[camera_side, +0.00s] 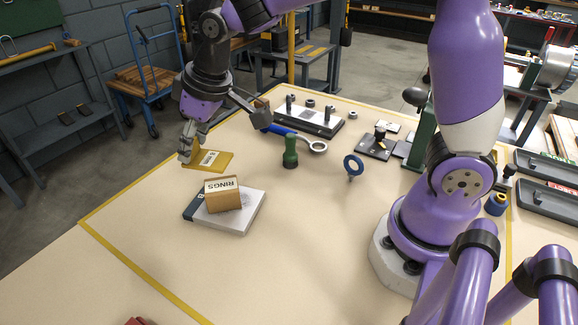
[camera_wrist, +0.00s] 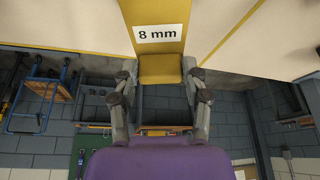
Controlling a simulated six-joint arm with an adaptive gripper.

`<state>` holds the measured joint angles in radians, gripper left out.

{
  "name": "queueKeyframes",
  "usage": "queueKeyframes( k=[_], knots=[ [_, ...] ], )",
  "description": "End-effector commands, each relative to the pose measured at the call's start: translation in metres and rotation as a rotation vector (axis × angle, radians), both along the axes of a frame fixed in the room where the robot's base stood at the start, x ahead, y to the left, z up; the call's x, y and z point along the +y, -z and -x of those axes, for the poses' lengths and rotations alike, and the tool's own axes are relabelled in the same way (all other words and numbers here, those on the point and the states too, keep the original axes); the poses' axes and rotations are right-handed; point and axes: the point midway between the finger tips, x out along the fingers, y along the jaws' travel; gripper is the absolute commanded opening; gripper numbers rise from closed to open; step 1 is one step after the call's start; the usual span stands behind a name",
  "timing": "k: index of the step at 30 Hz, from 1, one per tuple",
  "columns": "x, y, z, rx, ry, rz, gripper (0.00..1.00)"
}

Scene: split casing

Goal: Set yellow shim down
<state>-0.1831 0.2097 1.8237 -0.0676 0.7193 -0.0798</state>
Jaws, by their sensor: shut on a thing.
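The yellow shim (camera_side: 221,164) is a flat plate with a white label, at the left of the table in the side view. In the wrist view the yellow shim (camera_wrist: 157,67) shows an "8 mm" label and runs between my fingertips. My gripper (camera_side: 187,150) is shut on its near-left end, fingers pointing down in the side view. My gripper (camera_wrist: 160,70) also shows in the wrist view, one finger on each side of the shim. The shim looks flat at or close to the tabletop; I cannot tell whether it touches.
A cardboard box marked RINGS (camera_side: 222,194) sits on a book (camera_side: 240,215) in front of the shim. A green cylinder (camera_side: 290,151), a blue-handled wrench (camera_side: 280,129) and a blue ring (camera_side: 353,166) stand to the right. The front middle of the table is clear.

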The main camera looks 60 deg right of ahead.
Motion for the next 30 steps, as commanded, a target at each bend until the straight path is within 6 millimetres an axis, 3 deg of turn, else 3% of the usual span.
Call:
queueKeyframes(
  k=[3,5,9,15,18,21,24,30],
  knots=[
    [0.053,-0.006,0.041,-0.001,-0.212,0.000,0.13],
    [0.078,-0.008,0.067,-0.002,-0.330,0.000,0.13],
    [0.124,-0.009,0.141,-0.003,-0.626,-0.001,0.13],
    [0.149,-0.004,0.240,-0.004,-1.006,-0.003,0.13],
    [0.149,-0.001,0.273,-0.004,-1.135,-0.005,0.13],
    [0.147,0.001,0.292,-0.005,-1.215,-0.006,0.13],
    [0.145,0.006,0.296,-0.001,-1.248,-0.005,0.13],
    [0.137,0.029,0.260,0.005,-1.242,-0.005,0.13]
  ],
)
